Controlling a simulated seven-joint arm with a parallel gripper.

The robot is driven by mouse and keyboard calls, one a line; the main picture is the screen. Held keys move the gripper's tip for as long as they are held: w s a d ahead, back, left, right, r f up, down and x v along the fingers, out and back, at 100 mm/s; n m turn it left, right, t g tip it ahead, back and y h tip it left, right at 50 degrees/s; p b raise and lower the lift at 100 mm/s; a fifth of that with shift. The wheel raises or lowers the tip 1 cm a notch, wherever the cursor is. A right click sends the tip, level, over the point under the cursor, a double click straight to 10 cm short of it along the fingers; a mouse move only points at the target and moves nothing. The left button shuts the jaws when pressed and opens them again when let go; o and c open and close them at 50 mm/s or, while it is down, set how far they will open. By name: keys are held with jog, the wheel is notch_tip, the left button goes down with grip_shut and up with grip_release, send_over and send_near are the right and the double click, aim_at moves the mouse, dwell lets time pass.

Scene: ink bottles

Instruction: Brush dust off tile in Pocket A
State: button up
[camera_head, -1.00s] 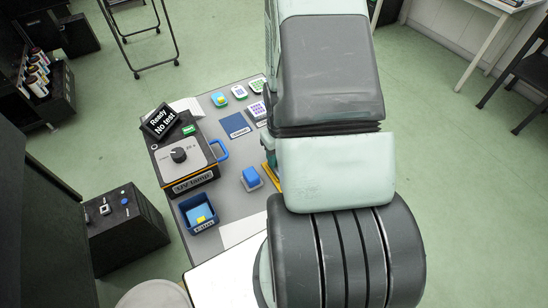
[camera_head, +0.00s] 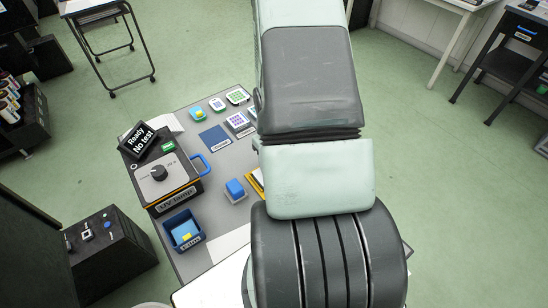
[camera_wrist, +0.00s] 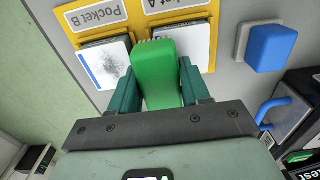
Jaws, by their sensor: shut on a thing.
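My gripper (camera_wrist: 160,84) is shut on a green brush (camera_wrist: 160,82) in the wrist view. The brush's bristle end is over the tile in Pocket A (camera_wrist: 196,46), a white tile partly hidden by the brush. I cannot tell whether the bristles touch it. The tile in Pocket B (camera_wrist: 92,68) has a grey dusty smudge and a blue stripe. Both tiles sit on a yellow holder (camera_wrist: 140,32). In the head view my arm hides the gripper and brush.
A blue block on a grey base (camera_wrist: 269,47) stands right of the holder. The UV lamp box (camera_head: 160,175) with a blue handle is on the table's left. A dark blue bin (camera_head: 184,231) is in front of it. Small coloured items line the table's back.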

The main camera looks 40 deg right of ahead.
jog(key=shift+s+a+f, duration=0.1)
jog(key=shift+a+f, duration=0.05)
jog(key=shift+a, duration=3.4)
jog(key=shift+r, duration=0.2)
jog(key=shift+r, duration=2.95)
jog(key=shift+r, duration=0.1)
notch_tip(320, 180, up, 3)
jog(key=shift+f, duration=0.1)
